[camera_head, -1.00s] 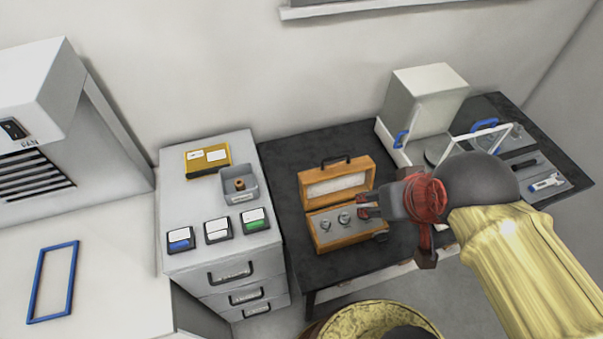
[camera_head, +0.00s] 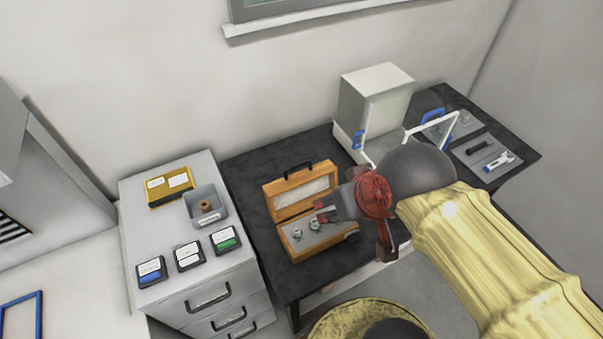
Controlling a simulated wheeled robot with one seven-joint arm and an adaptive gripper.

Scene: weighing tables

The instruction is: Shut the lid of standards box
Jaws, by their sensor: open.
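The standards box (camera_head: 297,255) is an orange wooden case on the dark table. Its lid (camera_head: 301,189) stands raised at the back, with a pale lining and a dark handle on its top edge. Small metal weights (camera_head: 314,225) sit in the grey insert of the base. My gripper (camera_head: 326,214) is open, at the right side of the box, with its fingers pointing left over or near the base in front of the lid. My gripper hides the right part of the box. I cannot tell whether a finger touches it.
A grey drawer cabinet (camera_head: 205,298) stands left, bearing a yellow box (camera_head: 169,188), a grey bin (camera_head: 206,206) and small labelled cases (camera_head: 188,255). A white balance cabinet (camera_head: 373,105) stands behind right of my gripper. Dark table (camera_head: 245,177) is bare left of the box.

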